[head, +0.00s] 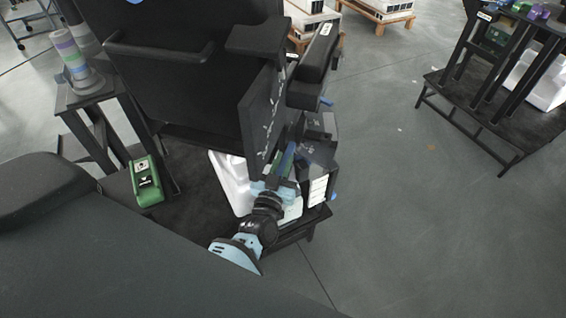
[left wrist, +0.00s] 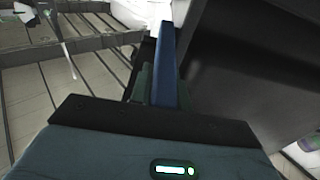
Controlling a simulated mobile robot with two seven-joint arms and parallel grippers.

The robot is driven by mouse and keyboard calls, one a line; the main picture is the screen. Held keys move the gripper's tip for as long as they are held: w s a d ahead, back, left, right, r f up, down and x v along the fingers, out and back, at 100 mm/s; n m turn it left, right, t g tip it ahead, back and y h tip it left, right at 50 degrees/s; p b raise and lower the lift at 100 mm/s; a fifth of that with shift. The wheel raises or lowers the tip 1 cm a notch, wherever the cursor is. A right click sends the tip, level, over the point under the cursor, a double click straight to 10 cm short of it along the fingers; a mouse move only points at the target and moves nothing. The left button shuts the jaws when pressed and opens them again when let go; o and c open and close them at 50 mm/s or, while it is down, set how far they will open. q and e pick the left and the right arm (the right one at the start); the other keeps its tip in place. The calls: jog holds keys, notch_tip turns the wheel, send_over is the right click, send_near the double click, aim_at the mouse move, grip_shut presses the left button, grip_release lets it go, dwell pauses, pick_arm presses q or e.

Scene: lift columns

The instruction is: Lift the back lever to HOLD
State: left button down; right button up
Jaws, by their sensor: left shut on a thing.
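My left gripper (head: 285,160) is in the middle of the head view, against the lower part of a dark upright panel (head: 262,120) with white markings. It is shut on a thin piece. In the left wrist view a long blue bar (left wrist: 166,65) stands straight out from the gripper, with a shorter dark green piece (left wrist: 143,84) beside it on the left. I cannot tell which of these is the lever and which is finger. The lever's tip and any HOLD mark cannot be made out. My right gripper is not in view.
A green device (head: 146,182) rests on the dark platform at left. Stacked coloured rings (head: 72,55) stand on a stand at far left. A dark rack (head: 500,80) stands at right. The grey floor (head: 400,200) between is clear. A dark wall (left wrist: 250,70) is close on the wrist view's right.

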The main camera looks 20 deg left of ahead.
pick_arm(q)
jog(key=shift+w+r, duration=0.2)
jog(key=shift+r, duration=0.3)
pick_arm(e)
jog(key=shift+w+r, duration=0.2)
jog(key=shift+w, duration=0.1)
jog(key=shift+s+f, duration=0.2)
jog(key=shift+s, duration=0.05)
pick_arm(q)
jog(key=c, duration=1.6)
grip_release()
jog(key=shift+o, duration=1.4)
jog(key=shift+f, duration=0.3)
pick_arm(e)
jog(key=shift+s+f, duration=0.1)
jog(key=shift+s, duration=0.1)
pick_arm(q)
jog(key=shift+s, duration=0.1)
jog(key=s+f+p, duration=0.1)
jog(key=s, duration=0.6)
jog(key=shift+s+d, duration=0.3)
jog(key=shift+d, duration=0.15)
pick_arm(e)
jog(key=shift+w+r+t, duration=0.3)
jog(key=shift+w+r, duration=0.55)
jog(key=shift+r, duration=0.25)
